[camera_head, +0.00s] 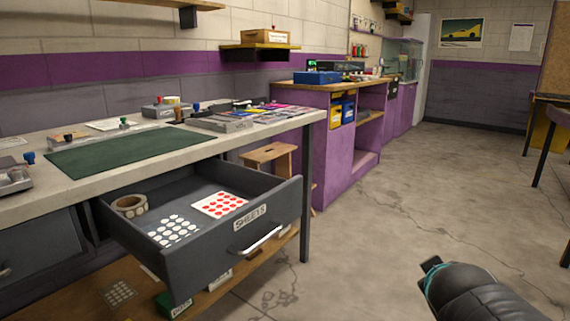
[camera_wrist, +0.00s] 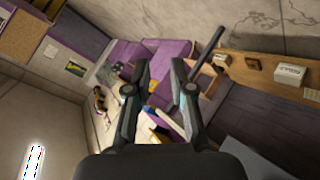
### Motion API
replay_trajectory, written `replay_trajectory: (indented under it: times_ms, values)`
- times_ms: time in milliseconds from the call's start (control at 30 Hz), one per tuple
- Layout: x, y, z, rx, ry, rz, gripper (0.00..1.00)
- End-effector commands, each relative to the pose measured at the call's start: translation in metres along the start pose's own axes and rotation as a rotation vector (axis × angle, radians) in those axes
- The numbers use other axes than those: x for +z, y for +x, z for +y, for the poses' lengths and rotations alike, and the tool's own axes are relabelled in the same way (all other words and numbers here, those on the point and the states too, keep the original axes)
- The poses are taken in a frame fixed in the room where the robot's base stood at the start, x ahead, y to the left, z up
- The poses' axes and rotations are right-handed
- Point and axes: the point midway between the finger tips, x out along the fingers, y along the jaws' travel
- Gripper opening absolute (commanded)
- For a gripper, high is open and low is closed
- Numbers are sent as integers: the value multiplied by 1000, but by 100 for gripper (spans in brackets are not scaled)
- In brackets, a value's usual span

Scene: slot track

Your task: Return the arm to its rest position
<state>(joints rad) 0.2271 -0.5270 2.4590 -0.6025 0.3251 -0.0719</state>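Part of my arm (camera_head: 470,290) shows at the lower right of the head view, over the bare floor and apart from the workbench. In the wrist view, the two fingers of my gripper (camera_wrist: 160,75) stand apart with a gap between them. Nothing is held between them. The wrist view is tilted, with the room's wall, shelf and purple cabinets beyond the fingers. My gripper's fingers are not visible in the head view.
An open drawer (camera_head: 215,262) marked SHEETS juts from the workbench (camera_head: 190,155), holding dot sheets and a tape roll (camera_head: 129,205). A wooden stool (camera_head: 268,155) and purple cabinet (camera_head: 345,145) stand beyond.

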Motion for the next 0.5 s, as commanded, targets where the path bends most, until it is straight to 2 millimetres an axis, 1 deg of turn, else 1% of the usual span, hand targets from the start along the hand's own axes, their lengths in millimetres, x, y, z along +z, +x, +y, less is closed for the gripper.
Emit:
replay_trajectory:
  times_ms: [33,100,167,233,300,400,433,500]
  values:
    - [13,-8,-10,-33,74,-64,23]
    - [33,-19,-28,-92,179,-159,23]
    - [46,-32,-46,-150,259,-233,23]
    - [57,-49,-69,-224,338,-307,23]
    - [63,-67,-90,-301,399,-362,23]
    - [62,-91,-116,-399,450,-388,23]
    - [58,-97,-121,-421,458,-373,23]
    - [51,-106,-124,-440,450,-338,23]
